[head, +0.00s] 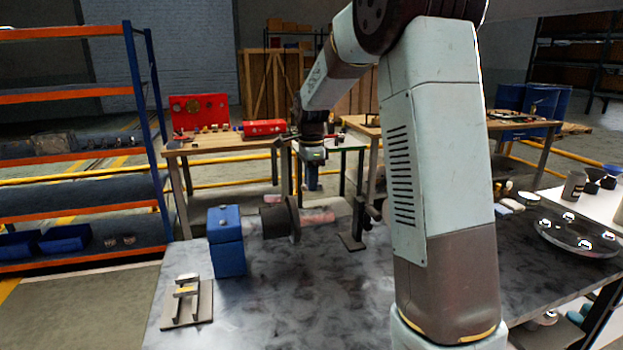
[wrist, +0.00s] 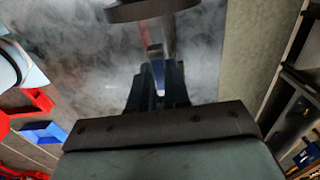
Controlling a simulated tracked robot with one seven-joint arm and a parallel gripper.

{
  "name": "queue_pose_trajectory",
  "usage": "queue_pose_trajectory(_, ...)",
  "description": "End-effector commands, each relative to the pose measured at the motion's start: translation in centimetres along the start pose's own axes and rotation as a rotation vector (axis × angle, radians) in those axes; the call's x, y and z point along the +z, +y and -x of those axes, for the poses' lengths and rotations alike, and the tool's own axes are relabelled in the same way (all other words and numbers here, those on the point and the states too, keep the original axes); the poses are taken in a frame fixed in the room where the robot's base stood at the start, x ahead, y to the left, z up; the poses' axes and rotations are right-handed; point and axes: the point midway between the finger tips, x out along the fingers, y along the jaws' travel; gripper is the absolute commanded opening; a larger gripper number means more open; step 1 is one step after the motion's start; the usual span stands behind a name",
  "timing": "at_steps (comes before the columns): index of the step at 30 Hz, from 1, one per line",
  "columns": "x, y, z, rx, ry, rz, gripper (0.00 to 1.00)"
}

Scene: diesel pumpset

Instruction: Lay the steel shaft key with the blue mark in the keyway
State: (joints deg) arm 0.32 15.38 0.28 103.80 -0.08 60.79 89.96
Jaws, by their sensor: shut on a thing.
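My gripper (head: 312,185) points down over the reddish part of the shaft (head: 318,217). In the wrist view its two dark fingers (wrist: 158,90) are shut on a small pale piece with a bluish face, the shaft key (wrist: 158,73). The key is mostly hidden between the fingers. The shaft also shows in the wrist view (wrist: 156,28), just beyond the fingertips, with a dark spot near its end. I cannot tell whether that spot is the keyway, or whether the key touches the shaft.
A small stand (head: 354,238) is right of the shaft. A rack (head: 200,312) with bright pieces lies front left. The grey bench top (head: 300,300) is clear in front.

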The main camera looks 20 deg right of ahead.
Motion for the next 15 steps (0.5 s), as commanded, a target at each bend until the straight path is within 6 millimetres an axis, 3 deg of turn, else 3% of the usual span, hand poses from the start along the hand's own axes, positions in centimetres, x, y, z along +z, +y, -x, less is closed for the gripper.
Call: queue_pose_trajectory(15,0.0,0.0,-4.0,0.001,0.000,0.001,0.00)
